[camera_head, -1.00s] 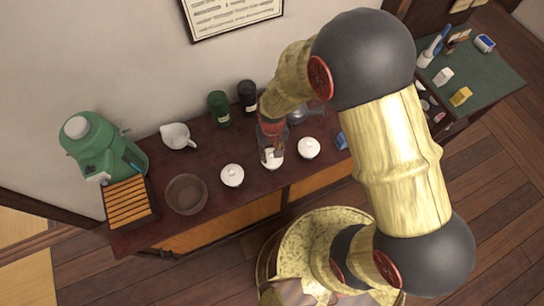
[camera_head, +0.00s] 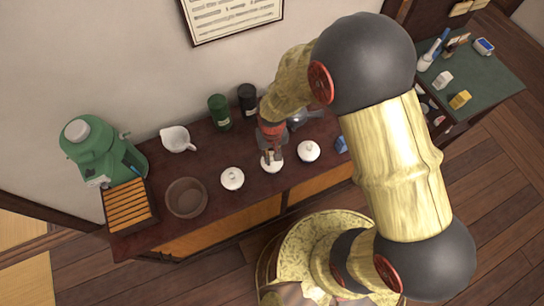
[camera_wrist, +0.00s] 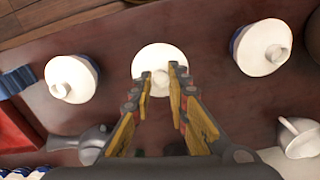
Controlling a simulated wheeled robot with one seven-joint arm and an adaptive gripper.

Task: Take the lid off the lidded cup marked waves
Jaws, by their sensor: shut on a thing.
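Three white-lidded cups stand in a row on the dark red counter. My gripper (camera_wrist: 162,76) is over the middle cup's white lid (camera_wrist: 148,58), its fingers shut on the lid's round knob. In the head view this middle lid (camera_head: 271,167) shows just below my gripper (camera_head: 268,153). The lid appears to sit on its cup, whose wall is hidden from above. The other lidded cups are on the left (camera_head: 232,178) and right (camera_head: 308,151) in the head view. Some blue shows on their sides in the wrist view, but no marking can be read.
A white pitcher (camera_head: 177,139), brown bowl (camera_head: 186,198), slatted wooden tray (camera_head: 130,205) and green dispenser (camera_head: 100,152) stand to the left. Green (camera_head: 219,112) and black (camera_head: 247,98) canisters stand behind. A grey pot (camera_wrist: 88,139) is close to my gripper. Counter between the cups is clear.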

